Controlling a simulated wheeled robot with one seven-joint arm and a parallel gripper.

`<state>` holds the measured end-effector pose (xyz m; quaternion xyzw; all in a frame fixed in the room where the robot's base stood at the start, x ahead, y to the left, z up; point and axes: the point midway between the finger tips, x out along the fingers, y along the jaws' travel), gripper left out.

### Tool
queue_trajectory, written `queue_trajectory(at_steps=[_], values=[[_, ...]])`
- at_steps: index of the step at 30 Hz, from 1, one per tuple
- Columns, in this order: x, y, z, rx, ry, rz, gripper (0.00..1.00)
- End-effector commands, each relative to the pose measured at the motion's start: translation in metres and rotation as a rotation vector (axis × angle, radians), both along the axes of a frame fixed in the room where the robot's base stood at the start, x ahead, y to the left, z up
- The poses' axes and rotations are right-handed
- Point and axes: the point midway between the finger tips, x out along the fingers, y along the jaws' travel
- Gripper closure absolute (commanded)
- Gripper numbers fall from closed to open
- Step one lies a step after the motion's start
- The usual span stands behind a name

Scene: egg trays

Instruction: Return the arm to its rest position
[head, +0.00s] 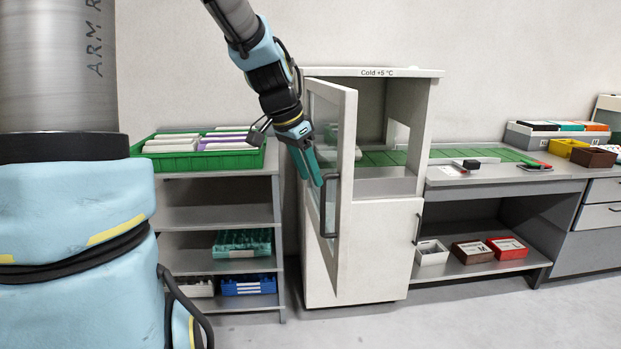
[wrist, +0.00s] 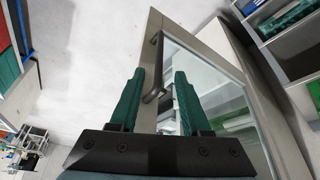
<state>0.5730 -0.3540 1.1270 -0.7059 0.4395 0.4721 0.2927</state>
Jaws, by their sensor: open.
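My gripper (head: 316,180) hangs from the arm in front of the white cold cabinet, just left of its open glass door (head: 343,130). In the wrist view both green fingers (wrist: 156,95) stand apart with nothing held between them. The dark door handle (head: 329,205) is close to the fingertips in the head view. In the wrist view the handle (wrist: 153,70) shows between and beyond the fingers. I cannot tell whether a finger touches it. The cabinet (head: 372,71) is labelled "Cold +5 °C", and its upper compartment shows through the open front.
A grey shelf (head: 215,219) stands left of the cabinet, with a green tray (head: 180,164) of egg cartons on top. A worktop (head: 500,178) with bins and small tools extends right. Boxes (head: 470,251) sit on the shelf below. The floor in front is clear.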

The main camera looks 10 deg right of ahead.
Motion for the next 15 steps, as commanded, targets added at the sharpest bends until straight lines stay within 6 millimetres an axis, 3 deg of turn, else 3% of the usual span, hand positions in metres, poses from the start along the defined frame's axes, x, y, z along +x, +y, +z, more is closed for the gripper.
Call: queue_trajectory(at_steps=[5, 8, 11, 15], values=[[-0.001, 0.001, -0.001, 0.002, 0.003, 0.007, 0.53], [-0.006, 0.017, -0.013, 0.025, 0.026, 0.079, 0.53], [-0.021, 0.056, -0.038, 0.073, 0.074, 0.254, 0.53], [-0.056, 0.121, -0.072, 0.130, 0.145, 0.580, 0.53]])
